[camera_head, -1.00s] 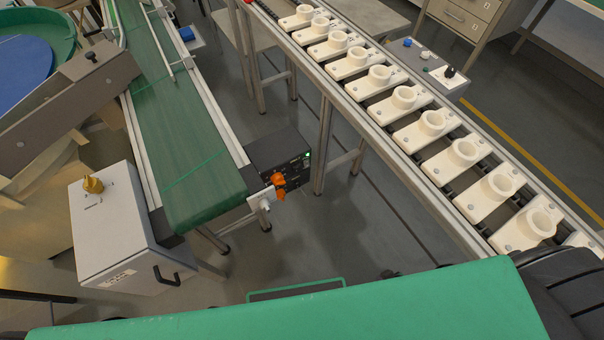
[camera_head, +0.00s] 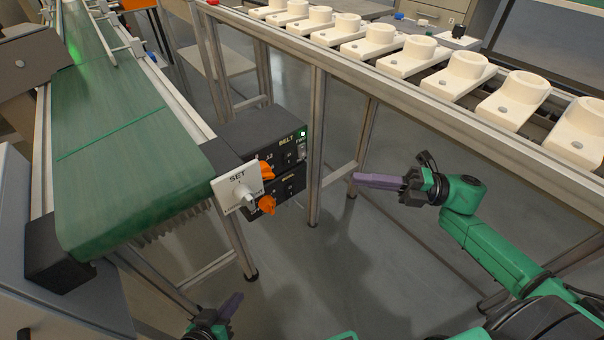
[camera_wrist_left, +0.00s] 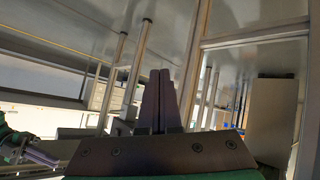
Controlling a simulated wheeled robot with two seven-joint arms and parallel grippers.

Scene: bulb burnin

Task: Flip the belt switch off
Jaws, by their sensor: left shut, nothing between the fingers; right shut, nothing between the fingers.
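The black control box (camera_head: 262,135) labelled BELT is mounted beside the end of the green conveyor belt (camera_head: 120,150). Its front has a lit green lamp (camera_head: 303,133) with a small pale switch (camera_head: 302,149) just below; which way the switch is set is too small to tell. My left gripper (camera_head: 231,304) is low at the bottom edge, below and apart from the box. In the left wrist view its purple fingers (camera_wrist_left: 158,98) are together and empty. My right gripper (camera_head: 378,181) is shut and empty, to the right of the box, pointing left toward it.
A metal frame leg (camera_head: 317,150) stands just right of the box. The rail above carries several white sockets (camera_head: 458,78). Open floor lies below.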

